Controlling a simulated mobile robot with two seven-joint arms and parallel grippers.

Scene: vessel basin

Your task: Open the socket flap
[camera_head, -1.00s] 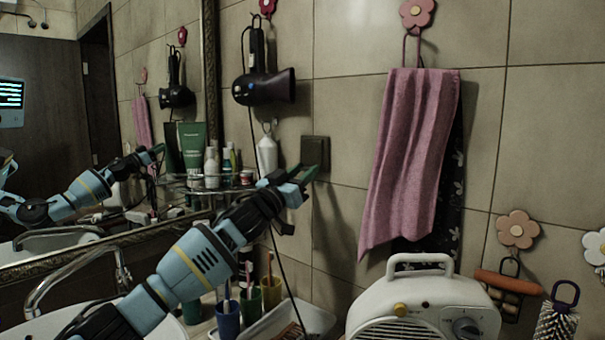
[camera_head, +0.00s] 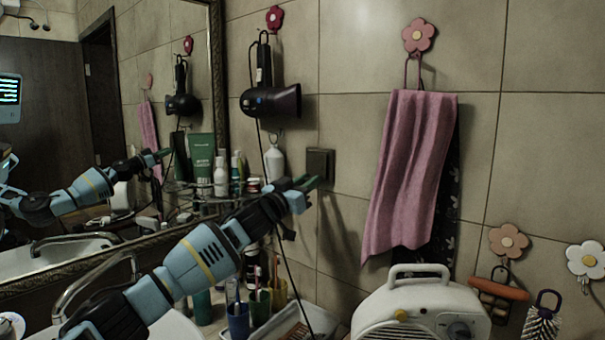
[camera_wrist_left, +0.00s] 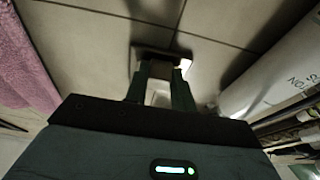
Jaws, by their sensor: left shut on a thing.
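The dark square wall socket (camera_head: 321,163) is on the tiled wall beneath the hair dryer and left of the pink towel. My left gripper (camera_head: 308,184) reaches it from the lower left, its green fingertips at the socket's lower left side. In the left wrist view the socket's dark flap (camera_wrist_left: 157,52) is at the ends of the two fingers (camera_wrist_left: 160,74), and the gripper is shut on it. How far the flap is tilted from the wall cannot be told. My right gripper is not in view.
Bottles stand on a shelf (camera_head: 220,200) beside the mirror (camera_head: 110,130). The pink towel (camera_head: 410,175) hangs to the right, above a white heater (camera_head: 420,310). Cups stand below the arm.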

